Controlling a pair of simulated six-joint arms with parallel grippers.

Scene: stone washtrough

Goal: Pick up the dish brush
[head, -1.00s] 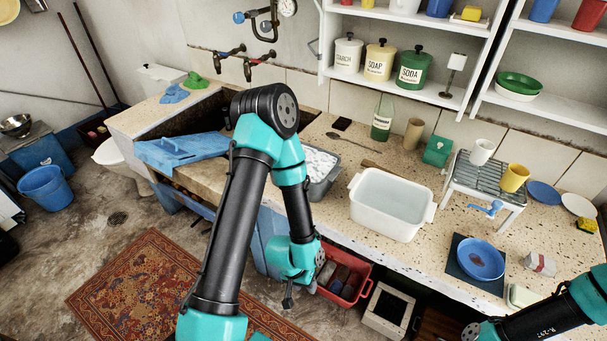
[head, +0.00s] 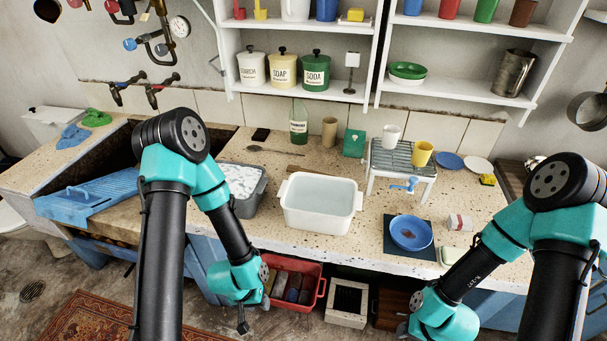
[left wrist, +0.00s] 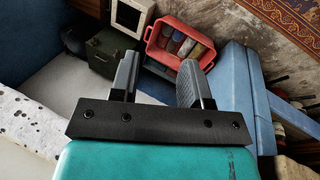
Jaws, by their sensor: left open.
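I cannot pick out the dish brush for sure. A small light-blue and white item (head: 405,186) shows at the front of the wire rack on the counter, but its kind is unclear. A spoon-like long item (head: 275,151) lies behind the grey tub. My left gripper (head: 243,325) hangs low in front of the counter, pointing down near the red crate. In the left wrist view its two fingers (left wrist: 159,66) are apart with nothing between them. My right arm comes in from the right; its gripper is cut off by the bottom edge.
A white basin (head: 321,222) and grey tub (head: 246,211) stand on the speckled counter (head: 290,242). The red crate (head: 318,288) sits below the counter. A blue washboard-like panel (head: 95,192) lies across the sink.

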